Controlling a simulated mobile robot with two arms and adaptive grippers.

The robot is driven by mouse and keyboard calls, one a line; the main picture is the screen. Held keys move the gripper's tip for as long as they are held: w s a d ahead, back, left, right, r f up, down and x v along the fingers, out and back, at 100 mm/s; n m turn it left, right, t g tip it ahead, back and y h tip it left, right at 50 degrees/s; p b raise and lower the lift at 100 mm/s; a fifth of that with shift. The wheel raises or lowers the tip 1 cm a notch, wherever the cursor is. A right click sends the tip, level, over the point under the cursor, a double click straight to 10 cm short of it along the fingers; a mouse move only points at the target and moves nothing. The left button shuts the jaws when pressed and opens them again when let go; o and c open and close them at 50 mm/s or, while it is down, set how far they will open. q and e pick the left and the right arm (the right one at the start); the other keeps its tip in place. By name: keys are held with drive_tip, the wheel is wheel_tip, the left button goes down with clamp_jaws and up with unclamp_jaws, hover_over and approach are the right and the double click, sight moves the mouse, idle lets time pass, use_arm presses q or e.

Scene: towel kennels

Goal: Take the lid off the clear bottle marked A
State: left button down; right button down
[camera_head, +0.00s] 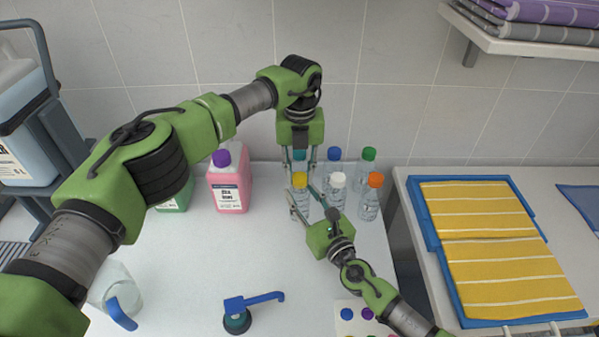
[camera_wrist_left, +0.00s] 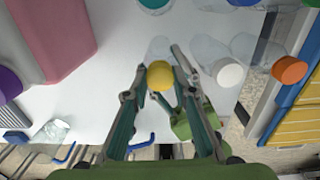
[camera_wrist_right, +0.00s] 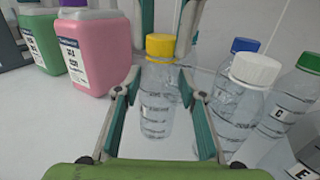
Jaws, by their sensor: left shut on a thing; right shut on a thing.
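A clear bottle (camera_wrist_right: 157,110) with a yellow lid (camera_wrist_right: 160,45) stands upright on the white counter, at the front left of a group of clear bottles. I cannot read its letter. The lid sits on its neck and also shows in the head view (camera_head: 299,180) and the left wrist view (camera_wrist_left: 160,76). My left gripper (camera_head: 300,174) reaches down from above and is shut on the yellow lid. My right gripper (camera_wrist_right: 159,88) comes from the front and is shut on the bottle's body, one finger on each side.
Bottles with white (camera_head: 338,180), orange (camera_head: 375,180), blue (camera_head: 333,154) and green (camera_head: 369,154) lids stand close on the right and behind. A pink jug (camera_head: 230,185) stands left. A blue-handled tool (camera_head: 238,318) lies in front. The counter's middle left is clear.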

use_arm(q)
drive_tip(key=n, duration=0.3)
drive_tip(key=shift+n, duration=0.3)
drive_tip(key=n, duration=1.4)
drive_tip(key=shift+r, duration=0.3)
drive_tip(key=shift+r, duration=0.85)
